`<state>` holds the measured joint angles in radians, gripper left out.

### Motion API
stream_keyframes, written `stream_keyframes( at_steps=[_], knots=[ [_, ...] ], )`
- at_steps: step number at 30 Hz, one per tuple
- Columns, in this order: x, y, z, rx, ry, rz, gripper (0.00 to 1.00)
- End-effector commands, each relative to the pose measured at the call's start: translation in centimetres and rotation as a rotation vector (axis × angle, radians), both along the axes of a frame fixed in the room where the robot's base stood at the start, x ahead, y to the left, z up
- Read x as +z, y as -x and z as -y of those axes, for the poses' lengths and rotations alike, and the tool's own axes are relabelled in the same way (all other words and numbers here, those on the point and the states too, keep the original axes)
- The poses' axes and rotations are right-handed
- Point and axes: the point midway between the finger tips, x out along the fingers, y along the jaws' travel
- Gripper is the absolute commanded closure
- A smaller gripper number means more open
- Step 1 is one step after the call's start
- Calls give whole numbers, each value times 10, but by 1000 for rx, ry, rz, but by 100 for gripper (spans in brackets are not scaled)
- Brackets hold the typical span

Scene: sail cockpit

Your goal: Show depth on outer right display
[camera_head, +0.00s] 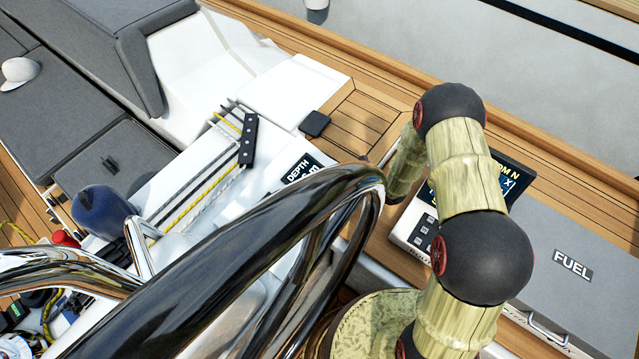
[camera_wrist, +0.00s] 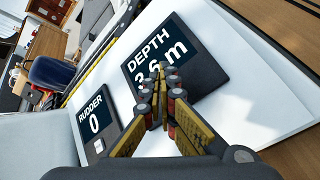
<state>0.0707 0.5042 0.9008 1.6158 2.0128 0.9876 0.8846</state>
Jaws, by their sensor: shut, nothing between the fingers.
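A dark display (camera_wrist: 186,48) in the wrist view reads DEPTH with a figure in m below, partly covered by my fingers. It also shows in the head view (camera_head: 299,167), where the steering wheel hides its lower part. A smaller-looking dark display (camera_wrist: 97,128) to its left reads RUDDER 0, with pale buttons below the figure. My gripper (camera_wrist: 163,75) is shut and empty, its fingertips in front of the DEPTH display's lower middle. Whether the tips touch it I cannot tell. In the head view my gripper is hidden behind the wheel rim.
A chrome steering wheel (camera_head: 225,258) crosses the head view's foreground, close to my arm. A lit display (camera_head: 512,176) shows partly behind my arm, with a keypad (camera_head: 421,232) near it. A grey FUEL box (camera_head: 600,235) is at right. Yellow ropes run left of the DEPTH display.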

Motion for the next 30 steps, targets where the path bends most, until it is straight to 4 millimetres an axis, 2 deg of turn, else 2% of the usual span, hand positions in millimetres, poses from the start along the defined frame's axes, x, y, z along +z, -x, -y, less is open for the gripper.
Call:
stream_keyframes(
  at_steps=[11,25,30],
  knots=[
    [4,0,1,-1,0,1,100],
    [44,6,8,-1,0,1,100],
    [50,7,10,-1,0,1,100]
  ],
)
